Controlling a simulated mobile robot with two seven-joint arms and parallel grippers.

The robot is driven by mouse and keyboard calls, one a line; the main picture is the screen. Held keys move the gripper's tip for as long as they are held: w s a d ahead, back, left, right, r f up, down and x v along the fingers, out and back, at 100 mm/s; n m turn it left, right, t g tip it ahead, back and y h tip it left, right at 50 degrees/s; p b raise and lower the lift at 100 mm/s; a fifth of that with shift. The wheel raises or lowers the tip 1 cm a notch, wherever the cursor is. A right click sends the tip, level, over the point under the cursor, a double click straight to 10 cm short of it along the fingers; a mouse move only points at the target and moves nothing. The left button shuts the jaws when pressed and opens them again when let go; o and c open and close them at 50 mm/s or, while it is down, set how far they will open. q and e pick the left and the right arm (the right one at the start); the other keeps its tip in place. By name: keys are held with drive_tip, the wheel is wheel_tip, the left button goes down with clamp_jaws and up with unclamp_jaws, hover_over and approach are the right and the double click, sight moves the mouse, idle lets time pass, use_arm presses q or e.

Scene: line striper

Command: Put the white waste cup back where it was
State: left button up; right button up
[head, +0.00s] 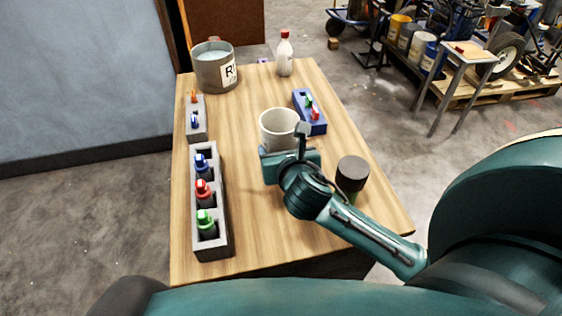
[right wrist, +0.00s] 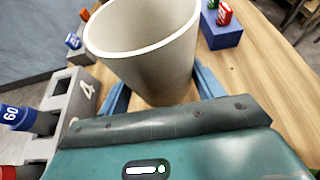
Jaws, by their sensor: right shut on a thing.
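The white waste cup (head: 276,132) is upright over the middle of the wooden table. It fills the top of the right wrist view (right wrist: 150,65), and its inside looks empty from there. My right gripper (head: 290,153) is shut on the cup, with one blue finger on each side of it in the right wrist view (right wrist: 163,88). I cannot tell whether the cup's base touches the table. My left gripper is not in view.
Left on the table (head: 255,215) is a grey block (head: 223,235) with several bottles, and a smaller grey holder (head: 197,131). A labelled bucket (head: 212,72) and red-capped bottle (head: 285,58) stand behind. A blue holder (head: 318,126) and dark-lidded jar (head: 352,172) are right.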

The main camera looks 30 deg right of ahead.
wheel_tip(320, 180, down, 3)
drive_tip(key=shift+f+b, duration=0.1)
drive_tip(key=shift+b, duration=0.3)
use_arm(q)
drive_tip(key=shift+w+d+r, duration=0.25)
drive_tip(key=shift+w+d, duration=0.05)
use_arm(e)
drive_tip(key=shift+f, duration=0.35)
drive_tip(key=shift+f, duration=0.1)
drive_tip(key=o, duration=1.1)
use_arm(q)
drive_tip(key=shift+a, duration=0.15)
use_arm(e)
drive_tip(key=shift+o, duration=0.2)
use_arm(q)
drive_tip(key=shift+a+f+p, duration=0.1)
drive_tip(key=shift+p, duration=0.25)
use_arm(e)
drive_tip(key=v, duration=1.2)
